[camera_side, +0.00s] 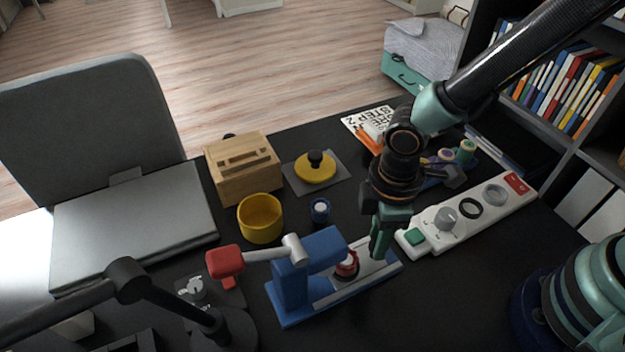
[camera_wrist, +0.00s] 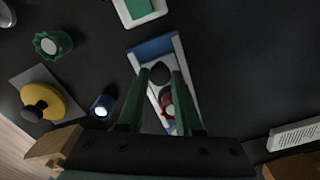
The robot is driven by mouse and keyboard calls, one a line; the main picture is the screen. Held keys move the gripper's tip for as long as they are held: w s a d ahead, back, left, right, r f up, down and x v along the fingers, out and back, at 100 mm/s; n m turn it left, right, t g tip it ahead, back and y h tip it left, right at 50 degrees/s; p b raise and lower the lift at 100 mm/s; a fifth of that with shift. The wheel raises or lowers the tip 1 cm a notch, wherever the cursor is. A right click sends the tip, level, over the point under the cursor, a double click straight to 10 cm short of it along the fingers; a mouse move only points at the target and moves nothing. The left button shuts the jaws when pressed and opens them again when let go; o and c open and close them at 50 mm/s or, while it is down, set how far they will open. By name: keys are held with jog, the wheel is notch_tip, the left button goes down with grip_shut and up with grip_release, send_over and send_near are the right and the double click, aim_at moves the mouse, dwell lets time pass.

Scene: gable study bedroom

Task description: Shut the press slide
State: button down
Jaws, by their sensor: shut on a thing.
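The blue press (camera_side: 293,287) stands on the dark desk, with a grey lever ending in a red handle (camera_side: 225,262). Its pale slide (camera_side: 378,273) lies along the blue base, to the right of the press head. A red round piece (camera_side: 347,265) sits on the slide beside the head; it also shows in the wrist view (camera_wrist: 168,105). My gripper (camera_side: 379,250) is low over the slide's outer part. In the wrist view my gripper (camera_wrist: 160,74) has its fingers on either side of a dark knob (camera_wrist: 159,72) on the slide, shut on it. The side view hides the knob behind my fingers.
A yellow cup (camera_side: 260,218), a small blue cup (camera_side: 320,210) and a wooden slotted box (camera_side: 243,166) stand behind the press. A white panel with knobs (camera_side: 470,215) lies to the right. A black lamp (camera_side: 125,280) stands front left. Desk in front of the slide is clear.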

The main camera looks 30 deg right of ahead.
aim_at(354, 257)
dwell(0.4)
jog(key=shift+a, duration=2.3)
jog(key=c, duration=0.6)
grip_release()
jog(key=shift+d, duration=0.1)
notch_tip(354, 257, up, 12)
jog(key=shift+r, duration=0.1)
